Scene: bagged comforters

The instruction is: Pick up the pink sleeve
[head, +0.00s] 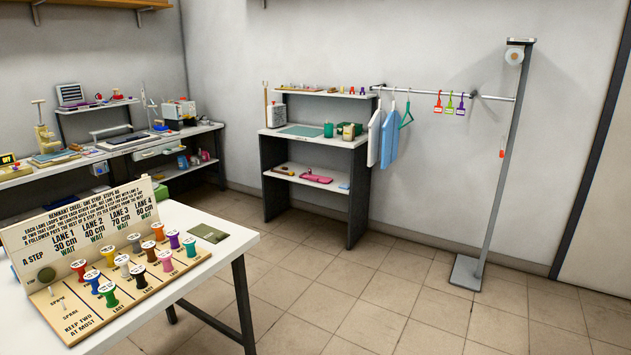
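A flat pink item (316,178), which looks like the pink sleeve, lies on the lower shelf (302,184) of the small desk against the back wall. It is small and far off, so I cannot make out its details. A smaller red item (284,171) lies to its left on the same shelf. Neither of my grippers shows in the head view.
A white table (236,236) with a lane board and several spools (138,270) fills the near left. A rail (425,92) with hanging cloths (390,137) and a stand with a floor base (467,272) are right of the desk. Tiled floor (355,295) before the desk is clear.

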